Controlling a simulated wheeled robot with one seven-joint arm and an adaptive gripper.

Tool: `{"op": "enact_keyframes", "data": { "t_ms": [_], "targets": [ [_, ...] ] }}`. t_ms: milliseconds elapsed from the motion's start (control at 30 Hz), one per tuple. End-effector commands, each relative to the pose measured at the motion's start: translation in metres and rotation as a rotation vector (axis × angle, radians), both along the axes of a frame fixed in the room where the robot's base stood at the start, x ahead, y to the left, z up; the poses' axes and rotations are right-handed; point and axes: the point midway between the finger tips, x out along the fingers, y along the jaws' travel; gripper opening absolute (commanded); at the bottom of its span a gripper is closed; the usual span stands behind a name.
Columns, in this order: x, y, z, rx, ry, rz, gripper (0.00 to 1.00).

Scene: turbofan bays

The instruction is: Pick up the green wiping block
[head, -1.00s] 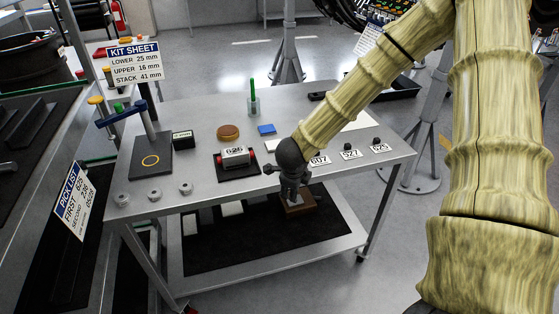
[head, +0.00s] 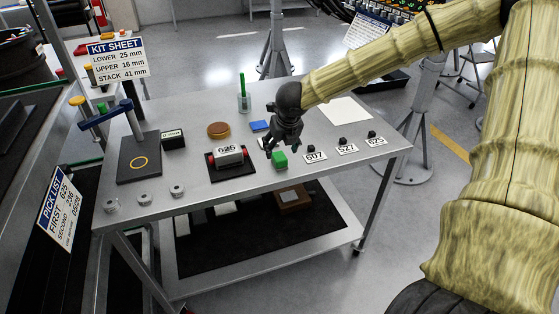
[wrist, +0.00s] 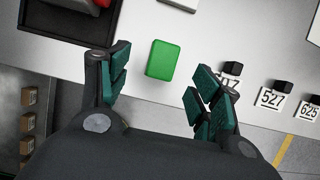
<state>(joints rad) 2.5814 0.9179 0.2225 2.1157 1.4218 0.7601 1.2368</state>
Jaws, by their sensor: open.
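The green wiping block (head: 280,160) sits on the grey table top near its front edge, between the red-ended roller marked 626 and the 507 tag. In the wrist view the green block (wrist: 162,60) lies ahead of and between the two fingers, touching neither. My gripper (head: 276,147) is above and just behind the block in the head view, pointing down. In the wrist view my gripper (wrist: 160,88) is open and empty, with its dark green finger pads spread wide apart.
The roller in its black tray (head: 229,158) stands left of the block. Tags 507 (head: 315,155), 527 (head: 346,149) and another with small black knobs line the right front. A blue pad (head: 260,126) and a cup with a green stick (head: 243,102) stand behind.

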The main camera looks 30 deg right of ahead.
Motion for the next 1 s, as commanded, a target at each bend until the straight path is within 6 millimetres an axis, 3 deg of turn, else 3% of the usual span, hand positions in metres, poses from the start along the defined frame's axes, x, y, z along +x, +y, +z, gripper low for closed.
{"op": "enact_keyframes", "data": {
  "t_ms": [467, 1000],
  "targets": [
    [0.007, -0.004, -0.022, -0.002, 0.001, -0.001, 0.64],
    [0.023, -0.012, -0.062, -0.001, 0.000, 0.001, 0.64]
  ]
}}
